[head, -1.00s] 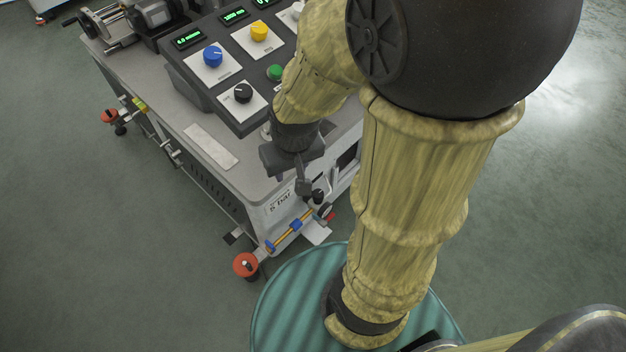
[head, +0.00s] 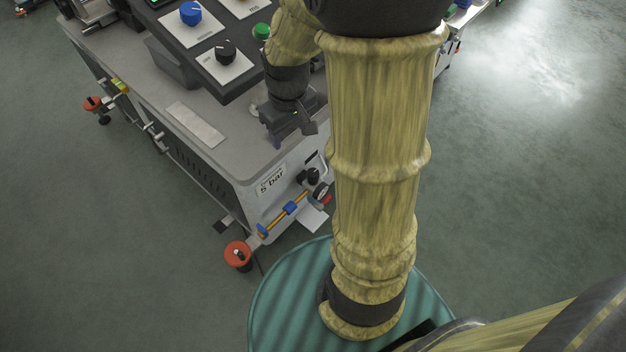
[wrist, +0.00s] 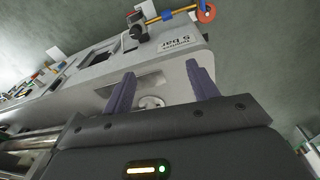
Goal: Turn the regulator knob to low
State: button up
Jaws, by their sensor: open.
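The likely regulator knob (head: 313,175) is small and black, on the bench's front end beside a "5 bar" label (head: 271,180). It also shows in the wrist view (wrist: 139,34), at the top beside the upside-down label (wrist: 180,44). Its setting cannot be read. My gripper (head: 292,132) is above the near corner of the bench, apart from the knob. In the wrist view the two purple fingers of my gripper (wrist: 166,78) are spread with nothing between them.
A sloped panel carries a black dial (head: 226,52), a blue dial (head: 190,13) and a green button (head: 262,31). Open floor lies to the left.

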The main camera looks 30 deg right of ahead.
aim_at(313, 172)
jog(key=w+d+f+n+b, duration=0.1)
jog(key=w+d+f+b, duration=0.2)
jog(key=d+f+b, duration=0.1)
jog(key=w+d+f+n+g+b, duration=0.1)
jog(key=w+d+f+n+b, duration=0.1)
jog(key=d+f+b, duration=0.3)
notch_tip(313, 172, down, 3)
jog(key=shift+w+r+b, duration=0.1)
jog(key=shift+w+b, duration=0.4)
jog(key=shift+w, duration=0.05)
notch_tip(313, 172, down, 17)
jog(key=b, duration=0.8)
jog(key=shift+r, duration=0.2)
jog(key=shift+s+f, duration=0.1)
jog(key=shift+f, duration=0.35)
jog(key=shift+r, duration=0.1)
jog(key=c, duration=1)
